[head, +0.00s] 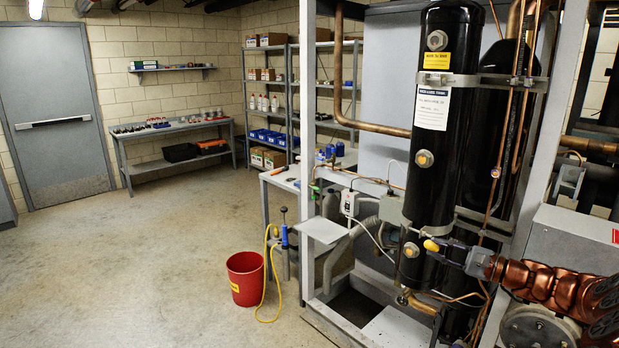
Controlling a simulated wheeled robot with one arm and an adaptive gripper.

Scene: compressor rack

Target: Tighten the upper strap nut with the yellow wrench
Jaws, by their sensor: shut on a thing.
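My gripper (476,263) reaches in from the right at the lower part of the rack. The upper metal strap (490,82) runs around the cylinder well above my gripper. A small fitting (433,79) on its front may be the strap nut, too small to tell. A lower strap (484,222) sits just above my gripper.
Copper pipes (520,60) run down beside the cylinder, and a grey frame post (545,120) stands close to my arm. A red bucket (246,279) and yellow hose (266,300) are on the floor; the left floor is clear.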

